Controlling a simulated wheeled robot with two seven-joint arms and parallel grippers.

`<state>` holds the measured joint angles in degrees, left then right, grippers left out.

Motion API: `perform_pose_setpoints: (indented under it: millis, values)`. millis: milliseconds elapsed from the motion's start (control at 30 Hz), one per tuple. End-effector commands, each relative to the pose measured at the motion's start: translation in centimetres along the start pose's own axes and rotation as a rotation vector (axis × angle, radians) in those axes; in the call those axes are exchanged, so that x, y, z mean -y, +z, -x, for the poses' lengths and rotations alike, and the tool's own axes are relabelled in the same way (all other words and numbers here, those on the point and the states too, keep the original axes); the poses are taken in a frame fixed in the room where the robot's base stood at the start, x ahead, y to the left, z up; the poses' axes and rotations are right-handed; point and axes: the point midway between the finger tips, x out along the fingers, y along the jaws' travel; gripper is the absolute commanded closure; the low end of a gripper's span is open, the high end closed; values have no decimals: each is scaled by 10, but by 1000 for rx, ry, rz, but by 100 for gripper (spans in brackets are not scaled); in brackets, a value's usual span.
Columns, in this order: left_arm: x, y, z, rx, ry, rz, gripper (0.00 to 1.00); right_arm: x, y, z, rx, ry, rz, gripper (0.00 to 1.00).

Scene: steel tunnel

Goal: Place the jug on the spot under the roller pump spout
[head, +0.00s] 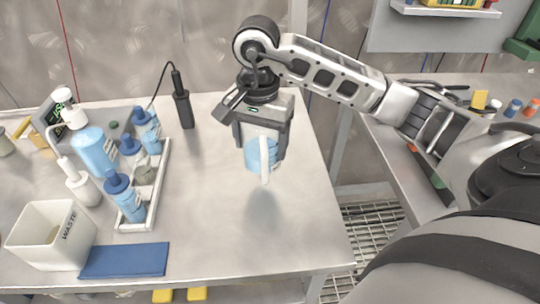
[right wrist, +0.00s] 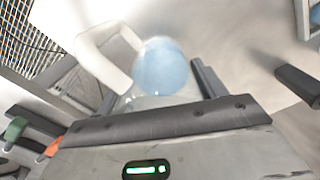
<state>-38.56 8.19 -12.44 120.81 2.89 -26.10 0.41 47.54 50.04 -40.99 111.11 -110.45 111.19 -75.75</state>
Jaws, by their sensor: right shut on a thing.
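The jug (head: 258,157) holds blue liquid and has a large white handle. My right gripper (head: 263,136) is shut on it near the top. The jug looks roughly upright, held above the bare right part of the table, with a soft shadow below it. In the right wrist view the jug (right wrist: 162,68) shows between the fingers, with its white handle to the left. A device with a dark panel and a white rounded top (head: 58,112) at the far left may be the roller pump. Its spout and the spot under it are not clear. My left gripper is out of view.
A white tray (head: 155,187) with blue-capped bottles, a blue bottle (head: 95,150), a white pump bottle (head: 82,186), a waste bin (head: 50,237) and a blue cloth (head: 125,260) crowd the left. A black probe (head: 182,105) stands behind. The table's middle (head: 205,190) is clear.

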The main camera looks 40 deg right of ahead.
Motion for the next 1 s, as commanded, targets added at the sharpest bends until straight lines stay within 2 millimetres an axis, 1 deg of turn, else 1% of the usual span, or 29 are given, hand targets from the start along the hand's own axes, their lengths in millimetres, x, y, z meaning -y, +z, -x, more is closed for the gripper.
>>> perform_pose_setpoints:
  millis: [33,100,267,367,400,533,633,833,967,1000]
  values:
    - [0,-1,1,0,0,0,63,-4,-6,-7,1,4,-4,57]
    - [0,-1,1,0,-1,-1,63,-6,-12,-14,-1,1,-2,57]
    - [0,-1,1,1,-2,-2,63,-9,-18,-24,0,-1,-1,57]
    - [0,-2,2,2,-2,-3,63,-13,-25,-35,0,1,-1,57]
    - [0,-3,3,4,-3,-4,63,-13,-23,-41,4,3,1,57]
    - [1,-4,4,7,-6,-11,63,-12,-23,-57,2,0,2,57]
    - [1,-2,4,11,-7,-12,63,-11,-24,-61,0,-3,1,57]
    - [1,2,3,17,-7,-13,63,-11,-24,-62,-1,-3,1,57]
    - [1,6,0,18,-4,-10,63,-11,-24,-66,-1,-3,2,57]
    - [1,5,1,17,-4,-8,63,-12,-24,-65,0,-2,2,22]
